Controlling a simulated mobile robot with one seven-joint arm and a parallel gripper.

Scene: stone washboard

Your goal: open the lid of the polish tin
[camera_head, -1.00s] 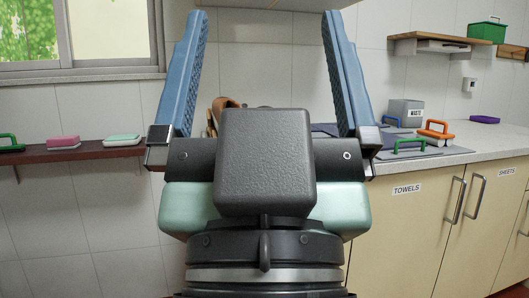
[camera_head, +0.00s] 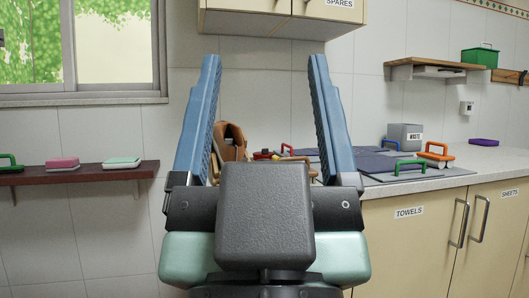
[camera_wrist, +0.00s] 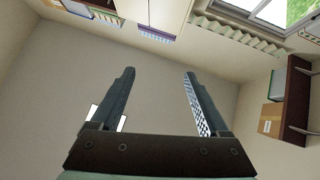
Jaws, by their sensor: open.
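My gripper (camera_head: 264,60) is open and empty, with its two blue fingers pointing up in the head view. It also shows open in the wrist view (camera_wrist: 160,73), facing bare wall and ceiling. I cannot make out the polish tin for sure. A small red thing (camera_head: 262,155) stands on the counter behind my gripper, seen between the fingers and partly hidden; I cannot tell whether it is the tin. My gripper is apart from everything on the counter.
The counter (camera_head: 420,184) on the right bears dark mats, handled blocks, a grey waste box (camera_head: 404,137) and a brown holder (camera_head: 232,142). A wall shelf (camera_head: 75,176) on the left holds several blocks. A cupboard (camera_head: 280,20) hangs above. A green box (camera_head: 480,57) stands on the upper right shelf.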

